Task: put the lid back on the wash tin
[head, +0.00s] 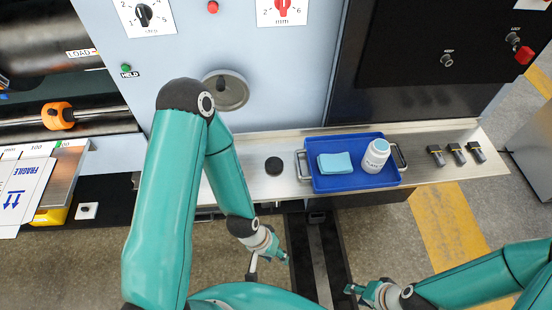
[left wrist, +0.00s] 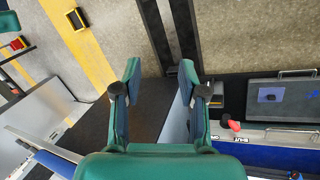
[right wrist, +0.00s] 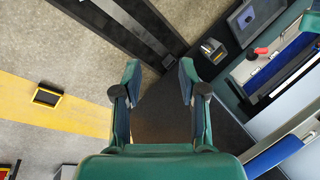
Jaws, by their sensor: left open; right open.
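A white bottle-like tin (head: 376,156), its printed label partly readable as "PLATE", stands upright in the right part of a blue tray (head: 355,184). A small black round piece (head: 274,166), which looks like the lid, lies on the metal shelf left of the tray, apart from it. My left gripper (head: 270,266) is open and empty, in front of and below the shelf edge; its spread fingers show in the left wrist view (left wrist: 160,88). My right gripper (head: 354,294) is open and empty, low in front of the shelf; its fingers also show in the right wrist view (right wrist: 159,88).
A folded light-blue cloth (head: 335,163) lies in the tray, which has metal side handles. Several small dark blocks (head: 456,154) stand on the shelf (head: 425,171) to the right. The machine panel (head: 275,60) rises behind. Shelf around the black piece is clear.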

